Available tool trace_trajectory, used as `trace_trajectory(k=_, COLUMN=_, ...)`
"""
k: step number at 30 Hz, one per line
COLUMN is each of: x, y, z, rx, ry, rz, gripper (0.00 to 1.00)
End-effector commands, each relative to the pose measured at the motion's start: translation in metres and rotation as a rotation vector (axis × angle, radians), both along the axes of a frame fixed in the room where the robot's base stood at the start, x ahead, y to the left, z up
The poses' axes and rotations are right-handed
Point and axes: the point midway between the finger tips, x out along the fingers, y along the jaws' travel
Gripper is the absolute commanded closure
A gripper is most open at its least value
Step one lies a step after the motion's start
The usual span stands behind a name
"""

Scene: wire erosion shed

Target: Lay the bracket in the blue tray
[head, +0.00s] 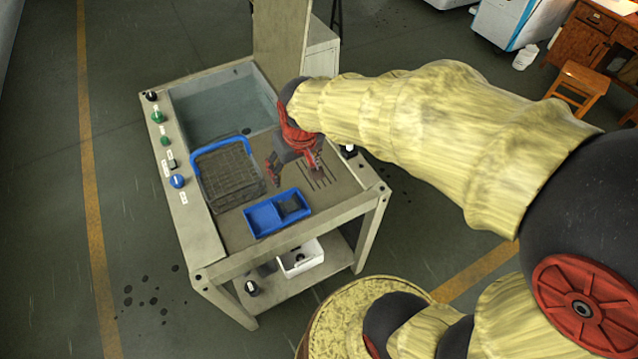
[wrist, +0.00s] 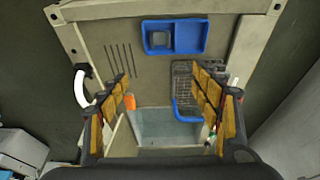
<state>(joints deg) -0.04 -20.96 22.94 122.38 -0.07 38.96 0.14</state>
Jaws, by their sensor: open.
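The blue tray (head: 262,220) lies on the front of the machine's bench. It has two compartments and also shows at the top of the wrist view (wrist: 190,38). A grey, squarish piece that looks like the bracket (head: 292,204) lies in its right compartment in the head view. In the wrist view the piece (wrist: 160,40) is in the left compartment. My gripper (head: 293,170) is open above the bench, behind the tray and apart from it. In the wrist view nothing sits between the spread fingers (wrist: 162,82).
A blue-handled wire basket (head: 228,172) stands left of my gripper. A water tank (head: 220,108) lies behind it. Slots (wrist: 118,60) mark the bench top beside the tray. Knobs (head: 177,181) line the left edge. A white bin (head: 300,262) is on the lower shelf.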

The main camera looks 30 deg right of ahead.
Motion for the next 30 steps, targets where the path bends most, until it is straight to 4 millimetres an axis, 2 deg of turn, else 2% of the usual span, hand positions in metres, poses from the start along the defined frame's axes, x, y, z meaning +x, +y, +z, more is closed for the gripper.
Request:
trace_trajectory(k=1, x=-0.019, y=0.000, z=0.027, rx=0.000, ry=-0.039, rz=0.000, gripper=0.35)
trace_trajectory(k=3, x=-0.045, y=0.000, z=0.055, rx=0.000, ry=-0.077, rz=0.000, gripper=0.35)
trace_trajectory(k=6, x=-0.082, y=0.000, z=0.083, rx=0.000, ry=-0.125, rz=0.000, gripper=0.35)
trace_trajectory(k=9, x=-0.112, y=0.000, z=0.099, rx=0.001, ry=-0.164, rz=0.000, gripper=0.35)
trace_trajectory(k=12, x=-0.132, y=0.000, z=0.108, rx=0.000, ry=-0.188, rz=0.001, gripper=0.35)
trace_trajectory(k=16, x=-0.144, y=0.000, z=0.111, rx=0.000, ry=-0.200, rz=0.001, gripper=0.35)
trace_trajectory(k=25, x=-0.145, y=0.000, z=0.110, rx=0.000, ry=-0.200, rz=0.001, gripper=0.35)
trace_trajectory(k=30, x=-0.145, y=0.000, z=0.097, rx=0.000, ry=-0.200, rz=0.001, gripper=0.35)
